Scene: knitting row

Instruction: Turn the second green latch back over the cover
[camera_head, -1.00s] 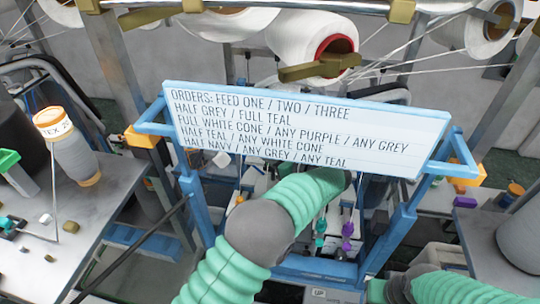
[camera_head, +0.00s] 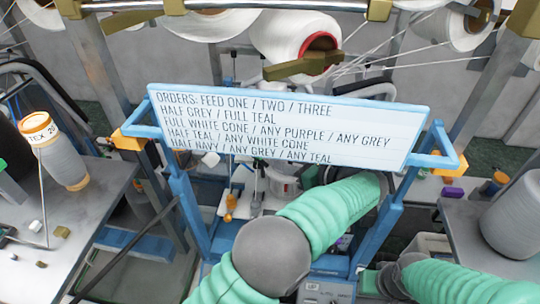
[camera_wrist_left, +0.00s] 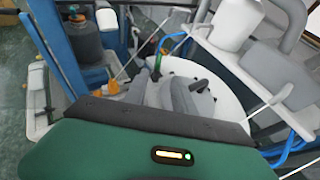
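My left arm reaches in behind the blue-framed order board, and its gripper is hidden there in the head view. In the left wrist view the dark green housing of my left gripper fills the bottom. Grey shapes just beyond it may be its fingers, but I cannot tell how far apart they are. A small green piece (camera_wrist_left: 163,46) stands beyond them, near a white round surface (camera_wrist_left: 232,108). I cannot tell whether it is the second green latch, or whether the white surface is the cover. My right forearm is at the lower right in the head view; its gripper is out of view.
The order board (camera_head: 280,125) stands across the middle, hiding much of the machine behind it. A grey yarn cone (camera_head: 58,155) stands on the left table (camera_head: 75,215). Another large cone (camera_head: 515,215) stands at the right. White cones (camera_head: 300,35) hang above with taut threads.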

